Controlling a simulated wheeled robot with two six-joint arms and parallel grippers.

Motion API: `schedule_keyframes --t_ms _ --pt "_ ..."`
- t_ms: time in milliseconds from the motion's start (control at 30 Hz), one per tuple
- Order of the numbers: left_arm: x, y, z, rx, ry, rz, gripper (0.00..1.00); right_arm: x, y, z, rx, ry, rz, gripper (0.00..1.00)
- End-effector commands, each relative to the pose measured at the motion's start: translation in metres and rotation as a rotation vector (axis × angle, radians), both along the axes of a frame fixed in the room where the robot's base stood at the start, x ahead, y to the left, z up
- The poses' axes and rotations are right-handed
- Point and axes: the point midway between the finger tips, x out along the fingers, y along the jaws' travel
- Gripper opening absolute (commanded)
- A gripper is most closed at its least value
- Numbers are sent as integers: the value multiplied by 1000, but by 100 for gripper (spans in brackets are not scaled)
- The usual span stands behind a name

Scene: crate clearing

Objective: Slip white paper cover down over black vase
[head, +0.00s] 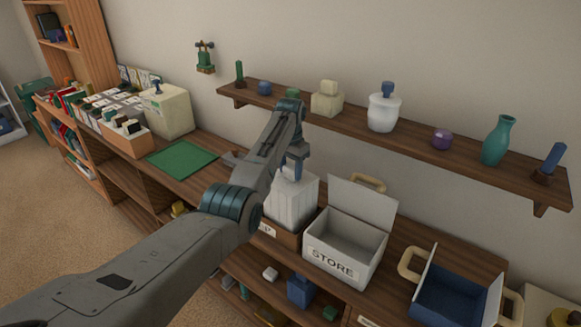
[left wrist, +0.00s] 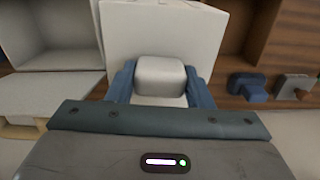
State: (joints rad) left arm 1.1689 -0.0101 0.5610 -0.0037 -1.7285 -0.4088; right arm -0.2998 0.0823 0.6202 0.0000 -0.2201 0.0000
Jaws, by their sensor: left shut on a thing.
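The white paper cover (head: 291,203) is a pale, ridged box shape. It stands upright in or just above a brown crate (head: 283,238) whose front label ends in "P". My left gripper (head: 292,170) is at its top, and its blue fingers are shut on a pale knob-like block. In the left wrist view the gripper (left wrist: 160,85) has one finger on each side of that knob (left wrist: 160,76), with the white cover (left wrist: 150,30) beyond it. I see no black vase. The cover and crate hide whatever is inside them. My right gripper is not in view.
An open white crate marked STORE (head: 340,245) stands close on the right, then a dark blue crate (head: 450,300). A wall shelf (head: 410,143) with several jars and a teal vase (head: 498,140) runs behind. A green mat (head: 187,160) lies clear on the left.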

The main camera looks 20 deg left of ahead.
Motion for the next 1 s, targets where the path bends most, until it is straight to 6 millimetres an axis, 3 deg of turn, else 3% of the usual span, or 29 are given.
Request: schedule_keyframes --t_ms 433,467,567,867,1000 --pt "0 0 0 0 0 0 13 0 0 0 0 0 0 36" --pt "0 0 0 0 0 0 52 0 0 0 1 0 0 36" --pt "0 0 0 0 0 0 72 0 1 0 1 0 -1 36" --pt "0 0 1 0 0 0 72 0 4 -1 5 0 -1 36" --pt "1 0 11 0 -3 0 72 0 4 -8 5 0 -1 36"
